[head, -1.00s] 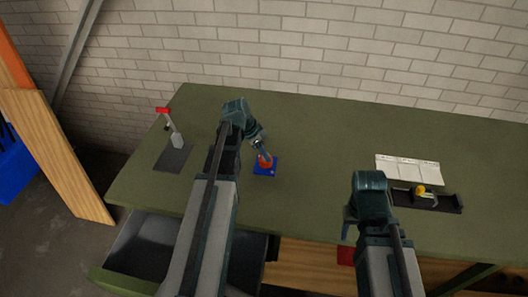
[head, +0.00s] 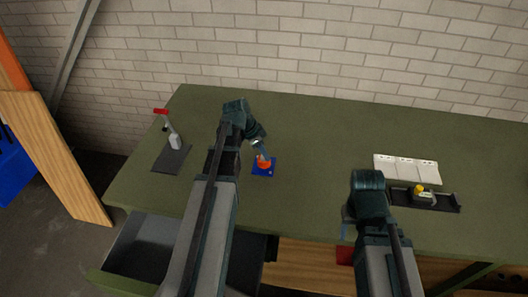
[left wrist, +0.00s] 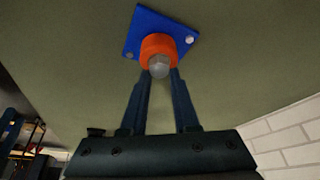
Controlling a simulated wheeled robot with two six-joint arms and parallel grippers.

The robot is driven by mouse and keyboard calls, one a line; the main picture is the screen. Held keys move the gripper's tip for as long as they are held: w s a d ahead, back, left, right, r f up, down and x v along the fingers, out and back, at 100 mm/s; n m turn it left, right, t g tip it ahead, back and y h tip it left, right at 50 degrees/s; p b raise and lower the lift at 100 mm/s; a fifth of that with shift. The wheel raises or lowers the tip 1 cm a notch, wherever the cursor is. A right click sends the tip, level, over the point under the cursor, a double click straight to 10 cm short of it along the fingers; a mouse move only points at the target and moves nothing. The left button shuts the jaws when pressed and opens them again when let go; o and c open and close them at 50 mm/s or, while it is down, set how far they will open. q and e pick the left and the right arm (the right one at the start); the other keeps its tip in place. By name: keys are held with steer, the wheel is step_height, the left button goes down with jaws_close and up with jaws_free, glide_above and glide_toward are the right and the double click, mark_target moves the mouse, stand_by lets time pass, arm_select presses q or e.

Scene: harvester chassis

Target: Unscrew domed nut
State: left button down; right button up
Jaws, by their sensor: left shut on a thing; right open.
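A blue plate (head: 269,172) lies on the green table with an orange round part (head: 264,165) on it. In the left wrist view the blue plate (left wrist: 148,24) carries the orange part (left wrist: 158,46), and a grey domed nut (left wrist: 159,67) sits at its middle. My left gripper (head: 263,155) reaches down to it. In the left wrist view my left gripper (left wrist: 159,76) has its fingertips shut on the domed nut, one at either side. My right gripper (head: 348,215) is open and empty near the table's front edge.
A red-handled clamp (head: 169,125) stands on a dark plate (head: 171,159) at the left. A white tray (head: 405,168) and a black holder (head: 445,203) with a yellow-topped piece (head: 422,192) are at the right. An open drawer (head: 150,250) sticks out at front left. The back of the table is clear.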

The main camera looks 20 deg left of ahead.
arm_select(q)
steer(key=shift+s+d+n+t+y, duration=0.15)
steer(key=shift+n+t+y, duration=0.15)
steer(key=shift+n, duration=0.9)
steer(key=shift+n+y, duration=0.5)
steer(key=shift+n, duration=0.8)
steer(key=shift+n+t+y, duration=0.4)
steer(key=shift+n+y, duration=0.1)
steer(key=shift+n, duration=0.7)
steer(key=shift+n+y, duration=0.5)
steer(key=shift+n, duration=0.9)
